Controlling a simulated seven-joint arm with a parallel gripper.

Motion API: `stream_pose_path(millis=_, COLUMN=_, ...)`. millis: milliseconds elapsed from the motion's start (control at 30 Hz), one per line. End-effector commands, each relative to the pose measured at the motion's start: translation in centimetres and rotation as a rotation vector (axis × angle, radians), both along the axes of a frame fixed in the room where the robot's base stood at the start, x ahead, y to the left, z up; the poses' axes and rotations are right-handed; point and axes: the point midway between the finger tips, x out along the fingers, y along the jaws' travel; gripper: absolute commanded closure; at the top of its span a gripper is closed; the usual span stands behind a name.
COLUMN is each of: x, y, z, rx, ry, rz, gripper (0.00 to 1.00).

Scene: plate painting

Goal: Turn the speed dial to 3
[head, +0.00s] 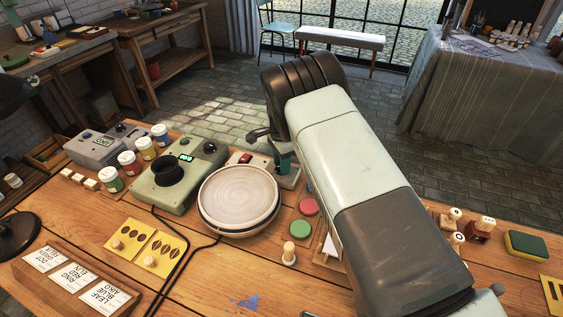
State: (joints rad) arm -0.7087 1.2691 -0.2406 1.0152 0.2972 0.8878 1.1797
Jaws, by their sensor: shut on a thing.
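A plate (238,190) lies on a round wheel in the middle of the bench. Behind its right side stands a low grey control box (290,182) with a red switch (245,158). My gripper (277,158) is down at this box, just right of the red switch. It is shut on what appears to be the speed dial, which is mostly hidden by the gripper and my arm. The dial's setting cannot be read.
Left of the plate is a grey-green machine (178,180) with a black cup and a lit green display. Paint jars (130,162) stand beyond it. Red (308,205) and green (303,228) discs and a wooden-knobbed stamp (289,252) lie right of the plate, near my arm.

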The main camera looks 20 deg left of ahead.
Motion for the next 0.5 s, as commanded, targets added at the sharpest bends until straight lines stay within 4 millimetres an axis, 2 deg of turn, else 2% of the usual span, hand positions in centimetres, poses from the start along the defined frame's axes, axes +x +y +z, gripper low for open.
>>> stream_pose_path(millis=33, x=0.00, y=0.00, z=0.08, rx=0.001, ry=0.001, rz=-0.003, gripper=0.93)
stream_pose_path(millis=67, x=0.00, y=0.00, z=0.08, rx=0.001, ry=0.001, rz=-0.003, gripper=0.61)
stream_pose_path(millis=200, x=0.00, y=0.00, z=0.06, rx=0.001, ry=0.001, rz=-0.002, gripper=0.40)
stream_pose_path(millis=233, x=0.00, y=0.00, z=0.05, rx=0.001, ry=0.001, rz=-0.002, gripper=0.37)
stream_pose_path(millis=500, x=0.01, y=0.01, z=0.11, rx=0.000, ry=0.000, rz=-0.001, gripper=0.37)
